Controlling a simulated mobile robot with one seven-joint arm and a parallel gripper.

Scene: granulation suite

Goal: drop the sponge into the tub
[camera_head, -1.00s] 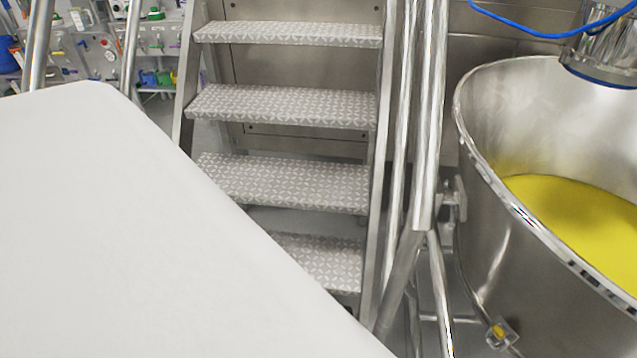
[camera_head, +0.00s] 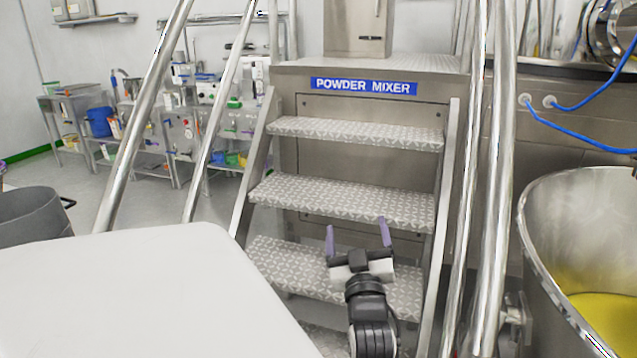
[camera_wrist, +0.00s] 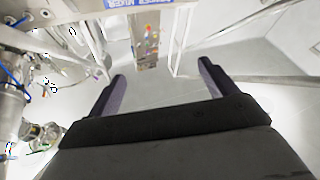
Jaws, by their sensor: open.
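My gripper (camera_head: 357,232) is open and empty, with two purple fingers pointing up in front of the metal steps. Its fingers also show wide apart in the wrist view (camera_wrist: 162,76), with nothing between them. I see no sponge in either view. A grey round container (camera_head: 32,216), which may be the tub, stands at the left edge of the head view, far to the left of my gripper. Its inside is mostly hidden.
Patterned metal steps (camera_head: 340,203) with steel handrails (camera_head: 146,115) rise under a "POWDER MIXER" sign (camera_head: 363,86). A steel vessel (camera_head: 545,240) holding yellow material (camera_head: 612,318) stands at right. Cluttered shelves (camera_head: 150,140) stand back left. Open floor (camera_head: 105,200) lies before them.

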